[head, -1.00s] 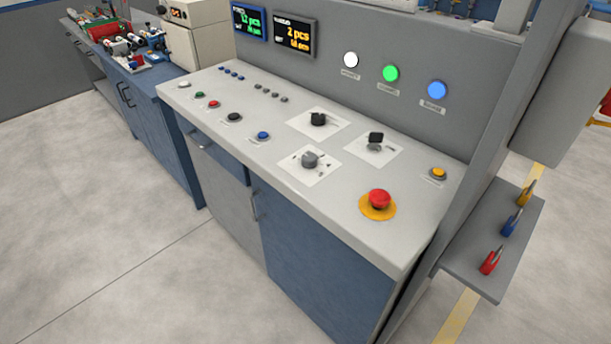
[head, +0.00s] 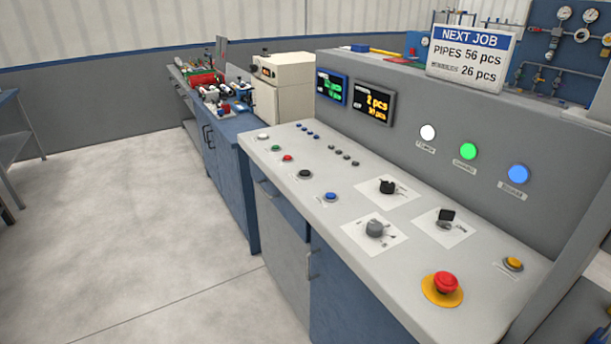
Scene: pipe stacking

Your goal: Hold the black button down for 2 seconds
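The black button (head: 305,174) sits on the sloped top of the grey control console (head: 330,215). It is in a row with a white button (head: 263,136), a green button (head: 276,148), a red button (head: 287,158) and a blue button (head: 330,197). Nothing touches or covers the black button. Neither of my grippers shows in the head view.
A red emergency knob on a yellow base (head: 444,287), an orange button (head: 513,264) and several rotary knobs share the console top. A blue workbench (head: 231,160) with parts stands beyond its far end. The floor (head: 130,230) at left is clear.

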